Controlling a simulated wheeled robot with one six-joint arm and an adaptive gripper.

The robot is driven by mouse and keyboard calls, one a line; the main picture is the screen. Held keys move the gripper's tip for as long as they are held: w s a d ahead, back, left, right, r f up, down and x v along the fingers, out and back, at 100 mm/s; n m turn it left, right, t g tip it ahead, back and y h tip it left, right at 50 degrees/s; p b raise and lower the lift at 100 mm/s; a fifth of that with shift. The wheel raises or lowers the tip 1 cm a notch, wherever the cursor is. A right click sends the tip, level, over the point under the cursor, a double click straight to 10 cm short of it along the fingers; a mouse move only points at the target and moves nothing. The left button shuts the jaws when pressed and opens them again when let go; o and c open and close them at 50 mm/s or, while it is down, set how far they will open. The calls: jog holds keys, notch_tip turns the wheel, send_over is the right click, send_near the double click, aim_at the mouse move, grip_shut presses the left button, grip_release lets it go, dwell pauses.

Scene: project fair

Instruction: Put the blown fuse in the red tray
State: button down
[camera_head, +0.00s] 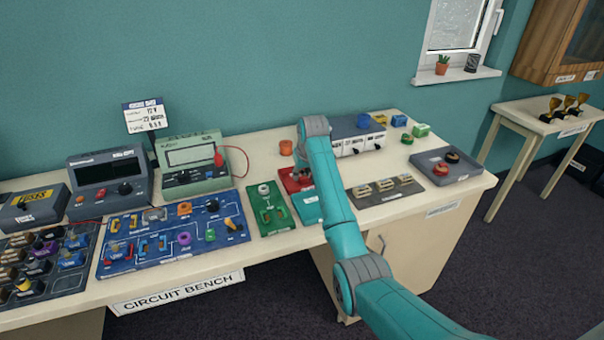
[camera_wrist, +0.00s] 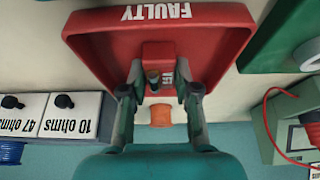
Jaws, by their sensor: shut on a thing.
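The red tray (camera_wrist: 105,45), marked FAULTY, fills the upper middle of the wrist view. In the head view the red tray (camera_head: 286,183) lies on the bench, partly hidden by my arm. My gripper (camera_wrist: 160,82) is over the tray, its two fingers shut on a small red block with lettering and a dark stud. I take this block for the blown fuse (camera_wrist: 158,54). It is within the tray's outline; whether it touches the floor of the tray I cannot tell. In the head view my gripper (camera_head: 303,170) is mostly hidden by the arm.
An orange cylinder (camera_head: 286,147) stands behind the tray. White resistor boxes (camera_head: 352,143) stand behind right. A dark tray with round buttons (camera_head: 425,158) lies at right.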

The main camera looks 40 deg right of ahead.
jog(key=shift+f, duration=0.1)
jog(key=c, duration=0.9)
grip_release()
jog(key=shift+o, duration=0.2)
jog(key=shift+s+r, duration=0.15)
jog(key=shift+r, duration=0.45)
jog(key=v, duration=1.1)
jog(key=shift+s+a, duration=0.1)
